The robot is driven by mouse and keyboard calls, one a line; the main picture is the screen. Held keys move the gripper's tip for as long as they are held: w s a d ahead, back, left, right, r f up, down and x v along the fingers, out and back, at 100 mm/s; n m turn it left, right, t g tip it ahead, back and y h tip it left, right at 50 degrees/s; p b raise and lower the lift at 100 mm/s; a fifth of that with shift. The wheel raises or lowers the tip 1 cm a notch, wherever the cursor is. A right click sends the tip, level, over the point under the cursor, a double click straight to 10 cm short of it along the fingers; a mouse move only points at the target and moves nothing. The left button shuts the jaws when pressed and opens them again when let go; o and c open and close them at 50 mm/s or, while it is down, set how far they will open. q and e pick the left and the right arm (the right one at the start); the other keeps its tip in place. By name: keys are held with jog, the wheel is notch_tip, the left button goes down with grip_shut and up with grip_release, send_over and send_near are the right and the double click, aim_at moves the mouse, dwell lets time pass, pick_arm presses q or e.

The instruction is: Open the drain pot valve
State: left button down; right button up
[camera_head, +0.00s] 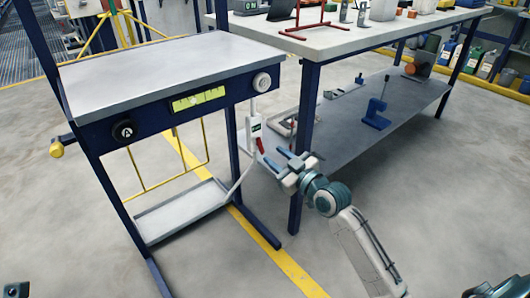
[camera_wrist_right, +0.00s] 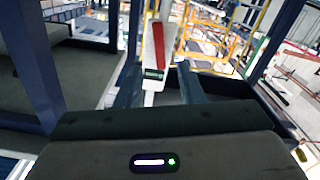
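The drain valve (camera_head: 256,128) is a pale upright fitting with a small dark label. It hangs below the right end of the blue-framed bench, under the white knob. Its red lever (camera_head: 261,146) points down and slightly right in the head view. My right gripper (camera_head: 273,157) is beside the lever, with its fingers apart. In the right wrist view, the red lever (camera_wrist_right: 158,38) and pale body show beyond and between my two open dark fingers (camera_wrist_right: 160,88). I cannot tell whether either finger touches the valve.
The bench front carries a black knob (camera_head: 124,130), a yellow label panel (camera_head: 198,98) and a white knob (camera_head: 262,82). A grey tray (camera_head: 160,222) sits low beneath. A larger table (camera_head: 375,32) with a lower shelf (camera_head: 350,137) stands to the right; its blue leg (camera_head: 302,150) is close to my gripper.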

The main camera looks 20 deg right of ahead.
aim_at(261, 145)
jog(key=b+x, duration=0.1)
jog(key=x, duration=0.4)
jog(key=shift+w+a, duration=0.1)
jog(key=shift+w, duration=0.2)
jog(key=shift+c, duration=0.2)
grip_shut()
